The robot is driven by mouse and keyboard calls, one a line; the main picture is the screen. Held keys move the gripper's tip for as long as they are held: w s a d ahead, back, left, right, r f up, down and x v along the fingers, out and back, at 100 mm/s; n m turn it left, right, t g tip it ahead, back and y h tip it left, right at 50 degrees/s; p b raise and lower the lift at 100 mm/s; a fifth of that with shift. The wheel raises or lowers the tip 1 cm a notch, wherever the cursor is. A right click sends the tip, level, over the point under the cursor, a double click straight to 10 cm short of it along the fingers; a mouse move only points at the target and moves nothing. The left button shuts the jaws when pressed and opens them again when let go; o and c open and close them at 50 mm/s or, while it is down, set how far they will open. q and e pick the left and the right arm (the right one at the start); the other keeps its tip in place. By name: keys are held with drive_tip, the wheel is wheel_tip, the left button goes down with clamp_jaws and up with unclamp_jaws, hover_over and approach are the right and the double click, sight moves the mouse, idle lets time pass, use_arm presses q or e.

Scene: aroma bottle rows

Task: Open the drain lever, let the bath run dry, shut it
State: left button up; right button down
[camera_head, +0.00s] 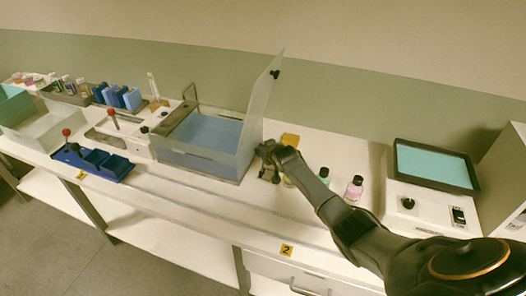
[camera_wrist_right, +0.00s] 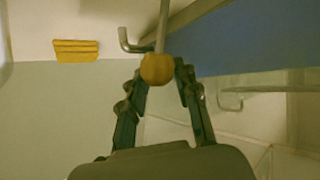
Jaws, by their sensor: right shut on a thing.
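The bath (camera_head: 198,163) is a clear-walled box with a raised lid (camera_head: 262,95). Blue water (camera_head: 212,132) stands in it; the water also shows as a blue area in the right wrist view (camera_wrist_right: 250,42). My right gripper (camera_head: 269,163) is at the bath's right end. In the right wrist view my right gripper is shut on the orange knob (camera_wrist_right: 157,68) of the drain lever, whose thin grey shaft (camera_wrist_right: 163,25) runs up from it. A bent grey pipe (camera_wrist_right: 128,42) is beside the shaft. In the head view my gripper hides the lever. My left gripper is not in view.
Small bottles, one with pink liquid (camera_head: 353,189), stand beside my right arm. A dark-framed screen unit (camera_head: 437,165) is at right. A blue tray (camera_head: 92,162) and red-knobbed levers are at left. The bench's front strip is clear.

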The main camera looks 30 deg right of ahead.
drive_tip(key=shift+s+d+f, duration=0.2)
drive_tip(key=shift+d+f, duration=0.15)
drive_tip(key=shift+d, duration=0.1)
drive_tip(key=c, duration=1.3)
unclamp_jaws()
drive_tip(key=shift+o, duration=1.4)
drive_tip(key=shift+d+f, duration=0.15)
drive_tip(key=shift+a, duration=0.2)
drive_tip(key=shift+r, duration=0.2)
drive_tip(key=shift+s+a+r, duration=0.1)
drive_tip(key=shift+r, duration=0.05)
drive_tip(key=v, duration=1.1)
drive_tip(key=shift+s, duration=0.25)
